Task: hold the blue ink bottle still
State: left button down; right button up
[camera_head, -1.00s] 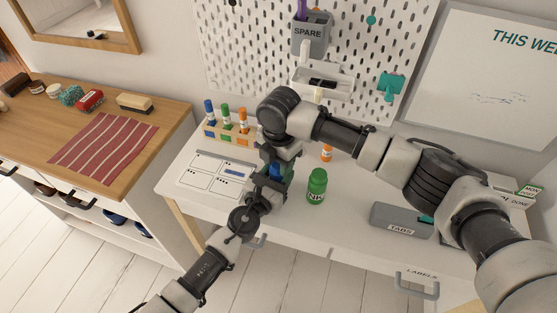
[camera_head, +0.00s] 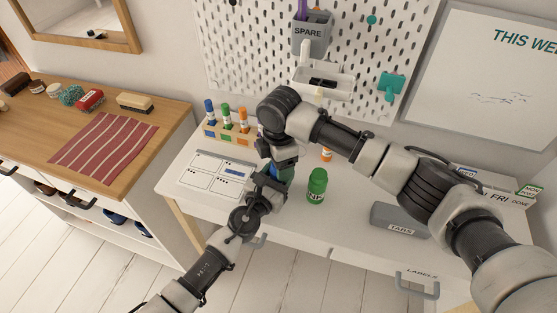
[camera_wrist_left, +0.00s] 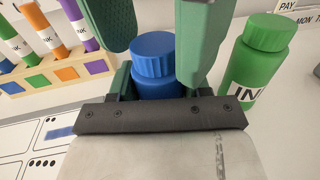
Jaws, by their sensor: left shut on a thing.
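The blue ink bottle (camera_wrist_left: 153,66) stands upright in the left wrist view, its ribbed cap on top. My left gripper (camera_wrist_left: 155,90) is shut on its body; the dark palm hides the lower part. The two green fingers of my right gripper (camera_wrist_left: 152,35) come down from above, apart, one on each side of the cap, with gaps visible. In the head view my left gripper (camera_head: 268,184) and right gripper (camera_head: 281,170) meet over the white desk, and the bottle is mostly hidden between them.
A green ink bottle (camera_head: 317,187) stands close on the right. A wooden rack (camera_head: 230,137) with several coloured bottles is behind left, near a printed sheet (camera_head: 216,175). A grey TABS box (camera_head: 400,220) sits to the right. The desk front between is clear.

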pick_arm(q)
jog(key=shift+a, duration=0.1)
pick_arm(e)
jog(key=shift+r, duration=0.1)
notch_tip(320, 180, up, 12)
dwell(0.4)
pick_arm(q)
jog(key=shift+c, duration=2.1)
grip_release()
jog(key=v, duration=1)
jog(key=shift+s+a, duration=0.15)
jog(key=shift+s, duration=0.2)
pick_arm(e)
jog(key=shift+f, duration=0.2)
jog(key=shift+s+f, duration=0.1)
